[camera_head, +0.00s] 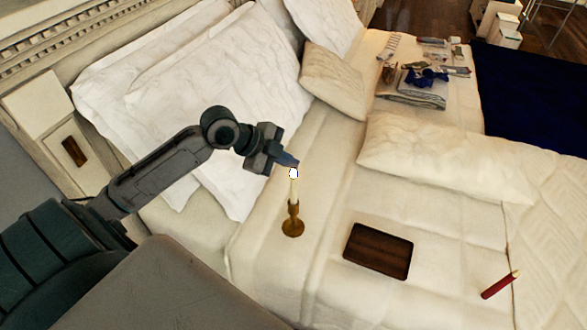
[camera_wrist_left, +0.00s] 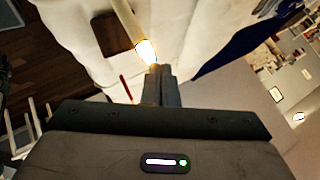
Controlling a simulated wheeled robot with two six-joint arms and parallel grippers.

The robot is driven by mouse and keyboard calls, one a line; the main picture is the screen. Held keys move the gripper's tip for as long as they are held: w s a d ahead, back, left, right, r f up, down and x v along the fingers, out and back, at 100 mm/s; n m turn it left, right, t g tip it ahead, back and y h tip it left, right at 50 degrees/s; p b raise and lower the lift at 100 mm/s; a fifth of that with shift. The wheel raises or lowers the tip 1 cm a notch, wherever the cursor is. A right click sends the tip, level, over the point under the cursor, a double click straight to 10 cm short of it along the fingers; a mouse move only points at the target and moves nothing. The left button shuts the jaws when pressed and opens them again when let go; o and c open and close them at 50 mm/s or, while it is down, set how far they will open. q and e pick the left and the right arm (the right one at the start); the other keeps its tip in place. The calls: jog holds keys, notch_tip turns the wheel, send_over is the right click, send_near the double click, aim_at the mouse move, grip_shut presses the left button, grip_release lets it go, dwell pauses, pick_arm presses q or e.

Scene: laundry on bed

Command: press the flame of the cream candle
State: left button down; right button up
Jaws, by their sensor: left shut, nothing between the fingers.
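The cream candle (camera_head: 294,189) stands upright in a brass holder (camera_head: 293,227) on the bed, and its flame (camera_head: 293,173) is lit. My left gripper (camera_head: 293,162) is shut and empty, with its fingertips right at the top of the flame in the head view. In the left wrist view the flame (camera_wrist_left: 146,52) shows just beyond the tips of my left gripper (camera_wrist_left: 157,68), with the candle (camera_wrist_left: 123,23) behind it. I cannot tell whether the tips touch the flame. My right gripper is in neither view.
A dark wooden tray (camera_head: 378,251) lies on the bed right of the candle, and a red candle (camera_head: 499,285) lies farther right. White pillows (camera_head: 215,100) lie behind my left arm. Folded laundry (camera_head: 412,92) and small items sit at the back.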

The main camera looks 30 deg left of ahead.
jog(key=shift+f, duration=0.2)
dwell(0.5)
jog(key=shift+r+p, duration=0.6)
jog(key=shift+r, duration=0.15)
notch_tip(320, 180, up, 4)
jog(key=p, duration=0.4)
